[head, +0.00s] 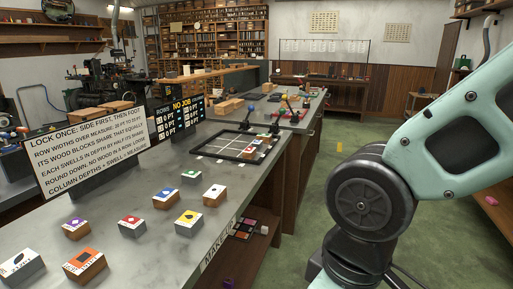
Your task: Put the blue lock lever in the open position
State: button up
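A dark metal frame (212,151) with a white-lined grid lies on the long grey bench. Small dark levers stand near its far right corner. A small blue knob shows on one of these levers (306,104). It is too small and far to tell whether this lever is open or locked. Red parts (293,117) show beside the levers. My gripper is not in view; only a pale green and black part of my arm fills the right side.
A sign (88,150) and a dark scoreboard (182,115) stand along the left. The green floor (350,160) right of the bench looks largely clear.

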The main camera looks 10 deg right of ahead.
aim_at(251, 108)
jog(key=i+l+z, duration=0.65)
jog(key=i+z, duration=0.2)
jog(key=i+l+z, duration=0.15)
jog(key=i, duration=0.6)
jog(key=i+z, duration=0.1)
jog(key=i, duration=0.6)
jog(key=i+l+u, duration=0.1)
jog(key=i+u, duration=0.2)
jog(key=u, duration=0.15)
jog(key=i+l+u, duration=0.2)
jog(key=i+u, duration=0.25)
jog(key=i+l+u, duration=0.15)
jog(key=u, duration=0.3)
jog(key=i+l+u, duration=0.15)
jog(key=l+u, duration=0.25)
jog(key=i+l+u, duration=0.15)
jog(key=l+u, duration=1.2)
jog(key=l, duration=0.15)
jog(key=i+l, duration=0.3)
jog(key=i, duration=0.15)
jog(key=i+l, duration=0.35)
jog(key=i, duration=0.1)
